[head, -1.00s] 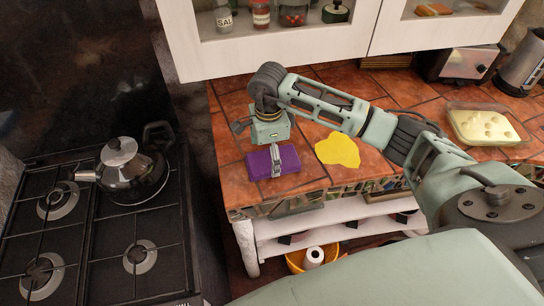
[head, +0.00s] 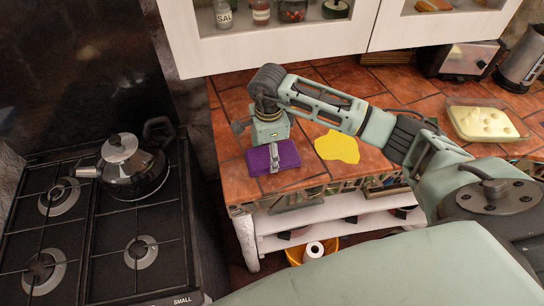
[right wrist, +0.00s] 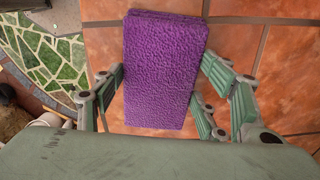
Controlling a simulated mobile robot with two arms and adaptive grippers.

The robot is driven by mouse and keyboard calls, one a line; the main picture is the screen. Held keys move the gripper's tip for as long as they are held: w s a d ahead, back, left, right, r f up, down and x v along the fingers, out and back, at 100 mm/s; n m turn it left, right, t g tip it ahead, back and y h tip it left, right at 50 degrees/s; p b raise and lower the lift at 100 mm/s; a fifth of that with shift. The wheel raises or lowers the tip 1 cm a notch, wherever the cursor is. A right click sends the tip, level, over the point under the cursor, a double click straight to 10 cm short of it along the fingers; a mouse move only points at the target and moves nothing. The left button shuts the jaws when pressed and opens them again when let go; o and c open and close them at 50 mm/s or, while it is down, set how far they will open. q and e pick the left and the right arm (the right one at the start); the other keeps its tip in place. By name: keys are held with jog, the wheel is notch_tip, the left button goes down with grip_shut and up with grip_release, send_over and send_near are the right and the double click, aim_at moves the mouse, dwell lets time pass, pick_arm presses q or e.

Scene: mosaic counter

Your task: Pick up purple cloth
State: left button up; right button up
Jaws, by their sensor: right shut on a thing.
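The purple cloth (head: 286,155) is a folded rectangle on the terracotta-tiled counter near its front left corner. In the right wrist view the cloth (right wrist: 162,65) lies between the two fingers. My right gripper (head: 274,165) comes down over the cloth from above, and its fingers are shut on it. In the right wrist view the gripper (right wrist: 160,90) has a finger on each side of the cloth. Whether the cloth is clear of the counter I cannot tell. My left gripper is not in view.
A yellow cloth-like patch (head: 337,147) lies just right of the purple cloth. A tray of pale food (head: 486,123), a toaster (head: 464,60) and a kettle (head: 521,68) stand farther right. A stove (head: 95,235) with a pot (head: 133,170) is at left. White cabinets (head: 290,45) hang above.

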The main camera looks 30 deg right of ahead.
jog(key=shift+r+b, duration=0.35)
jog(key=shift+r, duration=0.1)
notch_tip(320, 180, up, 2)
jog(key=shift+w+r+b, duration=0.1)
jog(key=shift+r+b, duration=0.15)
jog(key=shift+b, duration=0.5)
pick_arm(q)
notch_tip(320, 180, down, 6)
jog(key=b, duration=0.4)
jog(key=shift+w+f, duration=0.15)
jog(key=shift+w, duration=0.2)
pick_arm(e)
jog(key=s+d+r, duration=0.7)
jog(key=d, duration=0.2)
jog(key=shift+d+r, duration=0.2)
jog(key=shift+r, duration=0.15)
jog(key=shift+s, duration=0.1)
